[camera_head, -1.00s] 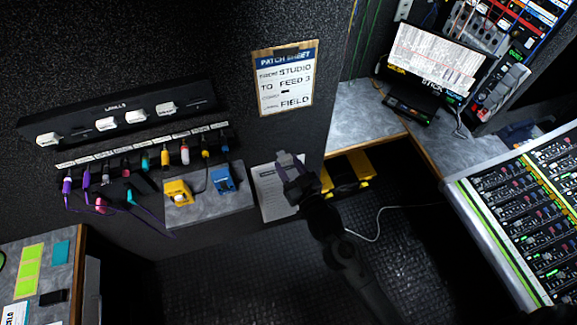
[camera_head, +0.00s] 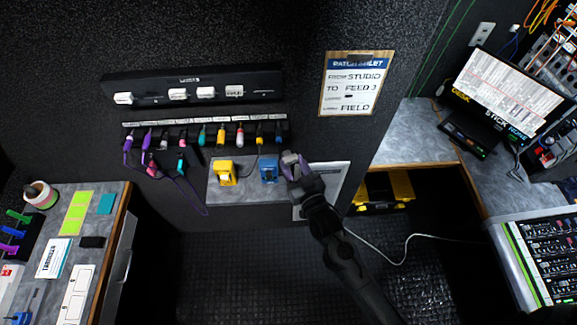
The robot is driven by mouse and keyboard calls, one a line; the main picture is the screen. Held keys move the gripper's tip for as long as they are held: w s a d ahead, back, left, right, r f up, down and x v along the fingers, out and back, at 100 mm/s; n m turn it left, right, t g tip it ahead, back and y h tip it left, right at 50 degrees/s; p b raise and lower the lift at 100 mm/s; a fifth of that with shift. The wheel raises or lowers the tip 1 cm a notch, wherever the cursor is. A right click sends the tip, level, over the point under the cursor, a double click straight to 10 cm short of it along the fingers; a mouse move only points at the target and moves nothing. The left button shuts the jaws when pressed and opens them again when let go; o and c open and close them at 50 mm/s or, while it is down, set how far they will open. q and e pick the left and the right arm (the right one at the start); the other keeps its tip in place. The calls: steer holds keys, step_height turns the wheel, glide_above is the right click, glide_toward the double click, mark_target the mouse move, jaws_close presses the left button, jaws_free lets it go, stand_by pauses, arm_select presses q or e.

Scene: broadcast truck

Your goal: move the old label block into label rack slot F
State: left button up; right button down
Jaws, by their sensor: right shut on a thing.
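The label rack (camera_head: 155,87) is a long black bar on the dark wall at upper left. White label blocks sit along it, at its left end (camera_head: 123,98), in its middle (camera_head: 206,92) and right of the middle (camera_head: 235,91). The rack's right end looks empty; slot letters are too small to read. My right gripper (camera_head: 291,162) is below and right of the rack, beside the blue device. It is shut on a small pale block (camera_head: 289,157), mostly hidden by the fingers; its lettering cannot be read. My left gripper is out of view.
Below the rack is a row of coloured plugs (camera_head: 221,135) with hanging cables. A small shelf (camera_head: 243,192) holds a yellow device (camera_head: 226,173) and a blue device (camera_head: 268,170). A patch sheet (camera_head: 357,83) hangs to the right. The wall between rack and sheet is clear.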

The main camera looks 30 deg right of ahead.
steer(key=m+h+p, duration=0.1)
steer(key=h+p, duration=0.1)
steer(key=m+g+h+p, duration=0.1)
steer(key=h+p, duration=0.1)
steer(key=m+h+p, duration=0.1)
steer(key=p, duration=0.1)
steer(key=shift+s+a+r+m+h, duration=0.1)
steer(key=shift+r+m+h, duration=0.2)
steer(key=shift+m+h, duration=0.1)
steer(key=w+a+r+p, duration=0.2)
steer(key=a+r+p, duration=0.1)
steer(key=r, duration=0.5)
steer(key=w+a+r+p, duration=0.2)
steer(key=r+p, duration=0.3)
steer(key=r, duration=0.3)
steer(key=shift+w+a+g, duration=0.3)
steer(key=shift+a, duration=0.15)
steer(key=shift+p, duration=0.3)
